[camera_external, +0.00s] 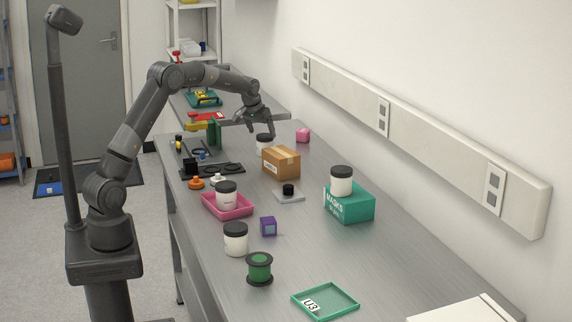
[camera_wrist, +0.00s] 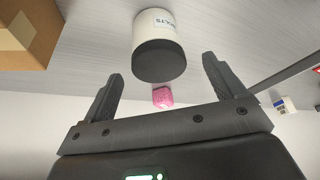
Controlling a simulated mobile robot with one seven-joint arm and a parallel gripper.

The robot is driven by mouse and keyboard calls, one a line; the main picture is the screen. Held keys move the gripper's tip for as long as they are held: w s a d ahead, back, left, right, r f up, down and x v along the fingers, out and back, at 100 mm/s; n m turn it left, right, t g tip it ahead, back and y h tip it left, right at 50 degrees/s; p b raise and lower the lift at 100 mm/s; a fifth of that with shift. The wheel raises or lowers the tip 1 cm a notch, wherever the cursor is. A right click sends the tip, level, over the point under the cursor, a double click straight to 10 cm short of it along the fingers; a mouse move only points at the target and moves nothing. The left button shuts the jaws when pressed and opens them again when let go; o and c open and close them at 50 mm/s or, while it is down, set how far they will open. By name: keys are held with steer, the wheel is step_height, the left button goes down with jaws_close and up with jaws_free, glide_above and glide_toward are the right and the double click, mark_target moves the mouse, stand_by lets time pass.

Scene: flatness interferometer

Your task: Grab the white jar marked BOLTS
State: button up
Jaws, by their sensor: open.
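A white jar with a black lid (camera_external: 263,149) stands on the bench behind the cardboard box, partly hidden by it. In the wrist view the same jar (camera_wrist: 157,22) shows a label that reads as BOLTS, turned and partly visible. My gripper (camera_external: 256,129) is open and empty just above and beside this jar. In the wrist view the lid lies ahead of and between my fingertips (camera_wrist: 161,66), apart from both. Similar jars stand in the pink tray (camera_external: 243,211), on the bench (camera_external: 236,243) and on the green MASKS box (camera_external: 354,205); their labels are unreadable.
The cardboard box (camera_external: 281,163) stands close to the jar; it also shows in the wrist view (camera_wrist: 38,22). A pink object (camera_external: 303,135) lies beyond. A green stand with a long grey bar (camera_external: 214,134) is left of my gripper. A wall rail (camera_external: 420,130) runs along the right.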

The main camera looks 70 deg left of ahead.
mark_target(264, 136)
steer(key=x, duration=0.6)
steer(key=shift+w+f, duration=0.2)
steer(key=shift+w, duration=0.05)
steer(key=shift+c, duration=0.5)
steer(key=c, duration=1.1)
